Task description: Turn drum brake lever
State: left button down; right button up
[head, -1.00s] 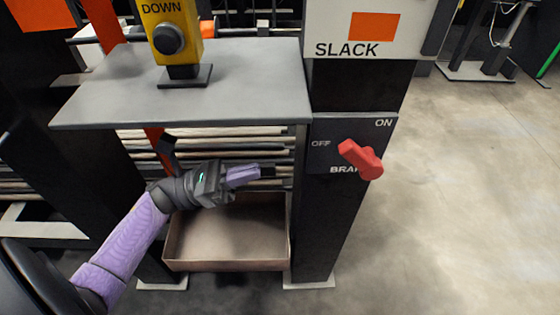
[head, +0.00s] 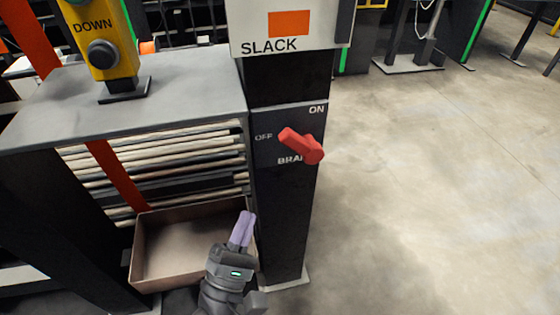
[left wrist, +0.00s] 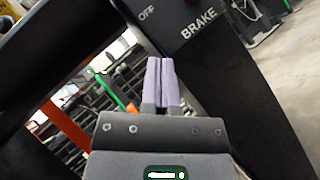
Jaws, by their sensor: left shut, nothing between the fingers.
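The red brake lever (head: 301,145) is on a dark panel (head: 280,127) on the black post, marked OFF at left, ON at upper right and BRAKE below. Its grip end points up and left, toward OFF. My left gripper (head: 243,228) is shut and empty, below and left of the lever, in front of the open box's right side. In the left wrist view my purple fingers (left wrist: 161,82) are together, pointing toward the panel with OFF and BRAKE (left wrist: 198,25). Only a small red bit of the lever shows at that view's top edge. My right gripper is not in view.
A grey shelf (head: 190,90) with a yellow DOWN button box (head: 101,40) juts out left of the post. Below it are stacked slats and an open brown box (head: 141,250). A SLACK sign (head: 268,46) is above the lever. The floor to the right is clear.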

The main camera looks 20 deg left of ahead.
aim_at(295, 139)
pick_arm(q)
jog(key=x, duration=0.3)
jog(key=d+r+x, duration=0.1)
jog(key=x, duration=0.3)
jog(key=s+d+x, duration=0.1)
jog(key=x, duration=0.3)
jog(key=shift+w+d+r+b, duration=0.15)
jog(key=shift+w+r+b, duration=0.15)
jog(key=shift+r, duration=0.05)
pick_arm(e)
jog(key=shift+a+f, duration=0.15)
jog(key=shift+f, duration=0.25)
